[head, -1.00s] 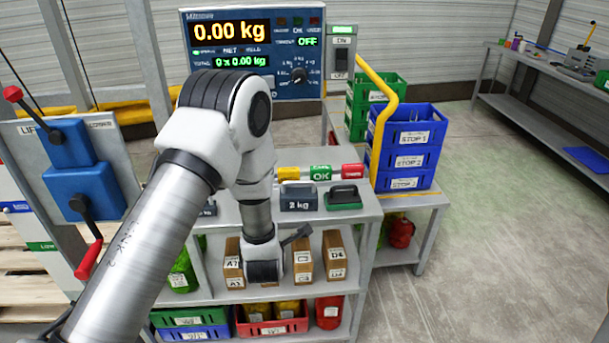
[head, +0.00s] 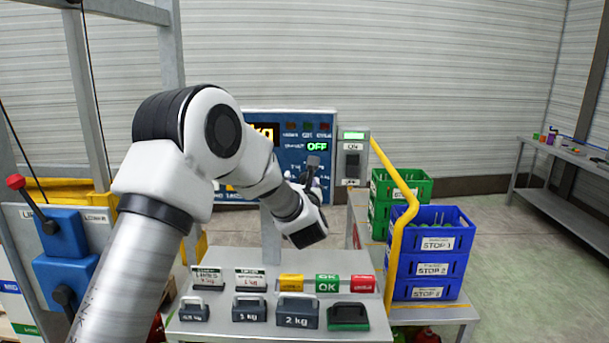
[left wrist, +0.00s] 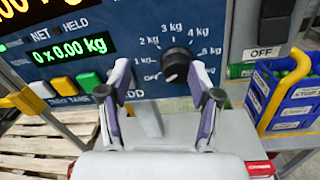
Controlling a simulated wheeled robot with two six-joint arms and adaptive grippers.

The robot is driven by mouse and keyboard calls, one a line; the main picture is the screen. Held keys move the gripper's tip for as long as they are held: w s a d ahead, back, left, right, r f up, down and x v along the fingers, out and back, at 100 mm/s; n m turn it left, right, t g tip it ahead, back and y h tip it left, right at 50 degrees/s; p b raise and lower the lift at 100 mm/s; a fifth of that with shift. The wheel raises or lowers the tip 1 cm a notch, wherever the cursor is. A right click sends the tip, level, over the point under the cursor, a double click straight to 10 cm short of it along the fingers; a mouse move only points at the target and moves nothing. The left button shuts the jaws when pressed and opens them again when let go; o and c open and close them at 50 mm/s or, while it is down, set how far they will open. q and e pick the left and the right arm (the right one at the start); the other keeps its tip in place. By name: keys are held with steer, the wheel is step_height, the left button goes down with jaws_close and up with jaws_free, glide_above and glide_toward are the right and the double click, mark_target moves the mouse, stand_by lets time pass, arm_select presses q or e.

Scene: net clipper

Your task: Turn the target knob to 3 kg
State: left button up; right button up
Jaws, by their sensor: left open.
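The target knob (left wrist: 175,65) is a round black dial on the blue scale panel (left wrist: 135,22) in the left wrist view. Labels from OFF through several kg marks ring it, and its light mark seems to point toward the lower left, near OFF. My left gripper (left wrist: 160,88) is open, its two fingers on either side of the knob in the picture, apparently short of it. In the head view my left gripper (head: 314,172) is in front of the panel (head: 318,125), and the arm hides the knob and much of the panel. The panel's target display (head: 317,146) reads OFF.
An ON/OFF switch box (head: 353,160) stands right of the panel, beside a yellow rail (head: 400,215). Blue STOP crates (head: 432,268) and green crates (head: 383,190) are further right. Weights such as the 2 kg block (head: 297,311) stand on the shelf below.

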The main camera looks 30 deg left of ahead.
arm_select(q)
steer(key=w+f, duration=0.1)
steer(key=w, duration=0.1)
steer(key=w+f, duration=0.1)
steer(key=w+a+f, duration=0.1)
steer(key=w, duration=0.1)
steer(key=shift+w+f, duration=0.15)
steer(key=shift+w, duration=0.15)
steer(key=shift+s+r, duration=0.4)
steer(key=shift+s, duration=0.1)
steer(key=c, duration=0.4)
steer(key=shift+s+r, duration=0.25)
steer(key=shift+s, duration=0.05)
steer(key=c, duration=0.6)
steer(key=shift+d, duration=0.1)
steer(key=shift+c, duration=0.6)
arm_select(e)
steer(key=shift+w+f, duration=0.1)
steer(key=shift+w, duration=0.75)
steer(key=shift+f, duration=0.15)
